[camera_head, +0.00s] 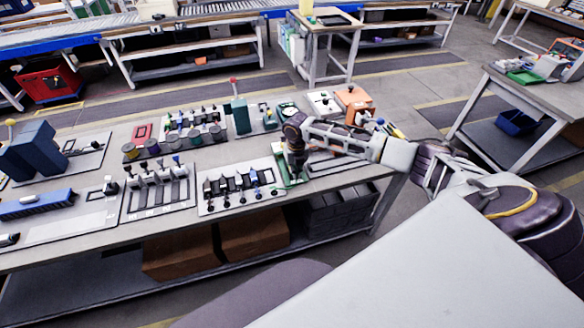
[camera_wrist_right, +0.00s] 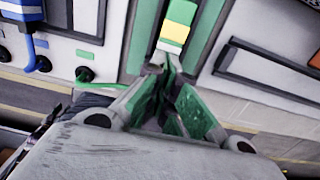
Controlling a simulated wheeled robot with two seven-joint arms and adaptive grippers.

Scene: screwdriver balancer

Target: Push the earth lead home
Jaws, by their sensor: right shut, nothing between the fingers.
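The earth lead shows in the right wrist view as a plug with green, yellow and white bands (camera_wrist_right: 177,28), standing at a green panel (camera_wrist_right: 143,38). A thin green cable (camera_wrist_right: 108,85) runs left from near my fingers to a black round socket. My right gripper (camera_wrist_right: 168,72) is shut and empty, its fingertips right at the near end of the plug; I cannot tell whether they touch it. How deep the plug sits is hidden. In the head view my right gripper (camera_head: 296,176) points down over the green panel (camera_head: 279,156) near the bench's front edge. My left gripper is not in view.
Left of the green panel is a board with several black sockets and leads (camera_head: 240,188). A blue lead (camera_wrist_right: 30,40) hangs there. A grey framed board (camera_head: 325,160) lies to the right. An orange box (camera_head: 354,103) stands behind my right forearm.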

